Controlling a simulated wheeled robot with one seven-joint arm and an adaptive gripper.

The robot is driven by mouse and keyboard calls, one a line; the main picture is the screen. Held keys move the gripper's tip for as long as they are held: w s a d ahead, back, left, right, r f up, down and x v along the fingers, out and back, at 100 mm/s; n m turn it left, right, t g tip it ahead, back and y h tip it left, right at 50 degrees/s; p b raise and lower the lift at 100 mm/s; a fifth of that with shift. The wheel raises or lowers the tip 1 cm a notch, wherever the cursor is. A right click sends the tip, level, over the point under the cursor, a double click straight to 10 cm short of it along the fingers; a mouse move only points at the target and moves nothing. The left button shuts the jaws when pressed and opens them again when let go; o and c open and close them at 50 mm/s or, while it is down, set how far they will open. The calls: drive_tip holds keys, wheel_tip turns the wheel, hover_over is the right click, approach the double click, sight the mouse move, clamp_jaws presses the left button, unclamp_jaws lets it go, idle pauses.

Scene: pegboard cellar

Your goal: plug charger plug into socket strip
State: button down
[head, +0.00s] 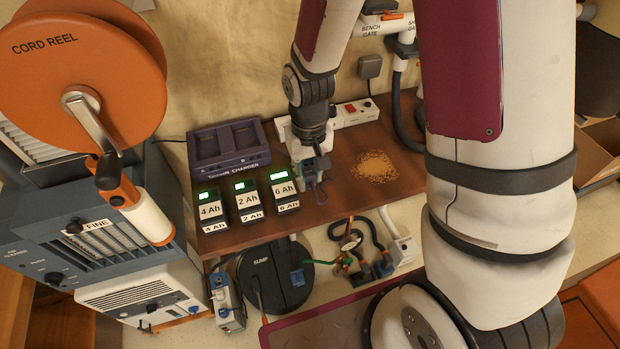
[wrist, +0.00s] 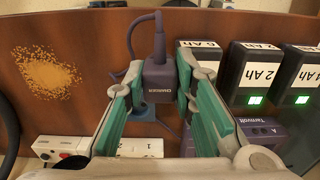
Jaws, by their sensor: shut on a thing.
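My gripper (wrist: 160,68) is shut on the purple charger plug (wrist: 158,77), which sits between its teal finger pads with its printed face showing. A purple cord leaves the plug at the top of the wrist view. In the head view my gripper (head: 313,172) hangs low at the bench's middle, right of the 6 Ah battery; little of the plug shows. The white socket strip (head: 355,111) runs along the back of the bench, partly behind my gripper. It also shows at the bottom of the wrist view (wrist: 62,146), with a red switch. The plug and strip appear apart.
Several labelled batteries (head: 247,201) and the purple Tamvolt charger (head: 229,146) stand left of my gripper. A sawdust pile (head: 375,167) lies on the brown bench (head: 335,205) to the right. A grey wall adapter (head: 370,66) is behind. The orange cord reel (head: 70,75) stands at far left.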

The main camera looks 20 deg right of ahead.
drive_tip(key=w+d+r+b, duration=0.1)
drive_tip(key=w+b, duration=1.1)
drive_tip(key=w, duration=1.5)
drive_tip(key=shift+w+d+r+b, duration=0.15)
drive_tip(key=shift+d+b, duration=0.15)
drive_tip(key=shift+d, duration=0.5)
idle(1.0)
idle(0.3)
drive_tip(key=shift+f+b, duration=0.5)
drive_tip(key=shift+f, duration=1.05)
drive_tip(key=shift+f, duration=0.35)
idle(1.3)
